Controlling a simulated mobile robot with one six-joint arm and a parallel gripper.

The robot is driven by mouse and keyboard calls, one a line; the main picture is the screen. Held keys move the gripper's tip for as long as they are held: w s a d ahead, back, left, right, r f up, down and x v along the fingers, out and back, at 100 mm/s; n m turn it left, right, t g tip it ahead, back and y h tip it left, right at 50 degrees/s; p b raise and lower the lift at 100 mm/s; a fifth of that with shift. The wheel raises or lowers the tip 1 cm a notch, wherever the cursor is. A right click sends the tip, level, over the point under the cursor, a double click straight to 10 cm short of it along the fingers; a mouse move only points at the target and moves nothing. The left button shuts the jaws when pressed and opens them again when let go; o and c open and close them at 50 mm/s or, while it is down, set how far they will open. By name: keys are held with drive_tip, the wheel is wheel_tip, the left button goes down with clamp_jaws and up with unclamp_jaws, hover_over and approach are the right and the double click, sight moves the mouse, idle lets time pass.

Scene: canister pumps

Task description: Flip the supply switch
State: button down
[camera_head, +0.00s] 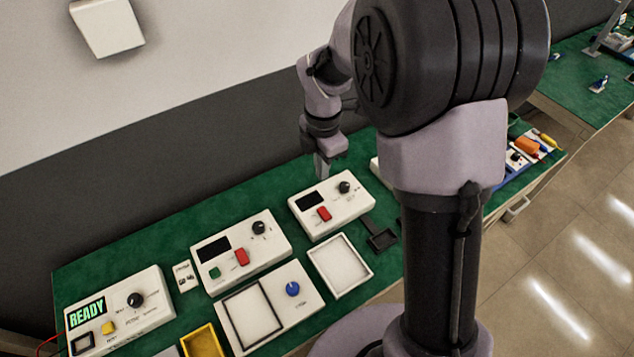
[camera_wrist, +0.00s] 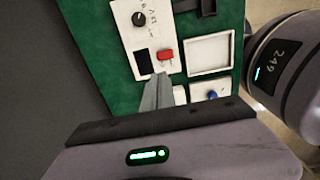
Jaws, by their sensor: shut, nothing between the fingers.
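Several white control boxes stand on the green bench. The back right box (camera_head: 333,205) has a dark display, a black knob and a red switch (camera_head: 324,213); that red switch also shows in the wrist view (camera_wrist: 166,53). The middle box (camera_head: 240,250) has a similar red switch (camera_head: 242,256) and a green button. A small white plate (camera_head: 184,277) with small dark parts stands left of it. I cannot read which one is labelled supply. My gripper (camera_head: 322,172) is shut and empty, pointing down above the bench behind the back right box. Its fingers show in the wrist view (camera_wrist: 158,90).
A box with a lit READY display (camera_head: 87,312) stands at the front left. A yellow tray (camera_head: 203,341), a white panel with a blue knob (camera_head: 292,289) and a white-rimmed tray (camera_head: 340,264) lie along the front. The wall runs close behind the bench.

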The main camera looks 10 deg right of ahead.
sight(321, 209)
wheel_tip(321, 209, down, 14)
drive_tip(key=b, duration=0.7)
drive_tip(key=shift+f, duration=0.1)
drive_tip(key=shift+s, duration=0.15)
drive_tip(key=shift+s+d+r+p, duration=0.25)
drive_tip(key=shift+s+p, duration=0.1)
drive_tip(key=shift+s, duration=0.25)
